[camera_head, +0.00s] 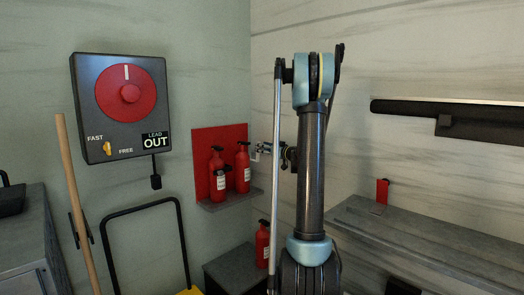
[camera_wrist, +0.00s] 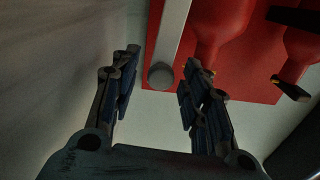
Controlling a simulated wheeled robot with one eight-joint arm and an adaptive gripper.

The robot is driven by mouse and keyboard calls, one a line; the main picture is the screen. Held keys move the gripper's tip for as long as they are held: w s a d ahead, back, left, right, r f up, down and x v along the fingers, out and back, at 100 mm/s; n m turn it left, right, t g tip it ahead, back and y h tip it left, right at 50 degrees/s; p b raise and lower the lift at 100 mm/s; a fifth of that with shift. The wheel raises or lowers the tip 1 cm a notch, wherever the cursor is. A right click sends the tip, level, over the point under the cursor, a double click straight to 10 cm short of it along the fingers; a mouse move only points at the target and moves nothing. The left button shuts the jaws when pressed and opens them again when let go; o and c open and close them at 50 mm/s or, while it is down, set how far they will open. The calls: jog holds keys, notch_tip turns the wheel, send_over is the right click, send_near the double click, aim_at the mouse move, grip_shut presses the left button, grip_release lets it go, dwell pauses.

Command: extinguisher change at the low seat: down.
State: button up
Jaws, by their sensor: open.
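A red backboard (camera_head: 206,142) with a grey shelf (camera_head: 232,201) hangs on the green wall. Two red extinguishers with white labels stand upright on the shelf, a left one (camera_head: 217,172) and a right one (camera_head: 242,165). A third red extinguisher (camera_head: 263,246) is lower, by a dark grey box, partly hidden by my arm. My gripper (camera_head: 260,150) is open, just right of the backboard. In the wrist view its open fingers (camera_wrist: 160,63) have a grey bar with a round end (camera_wrist: 161,75) ahead between them; two red extinguishers show at upper right (camera_wrist: 222,22).
A black control box (camera_head: 120,135) with a red dial hangs at left. A wooden pole (camera_head: 75,190) and a black tubular frame (camera_head: 147,207) stand below it. A grey shelf (camera_head: 430,235) with a red object (camera_head: 382,190) runs along the right wall.

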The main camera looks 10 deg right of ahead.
jog(key=shift+w+a, duration=0.35)
jog(key=shift+w, duration=0.15)
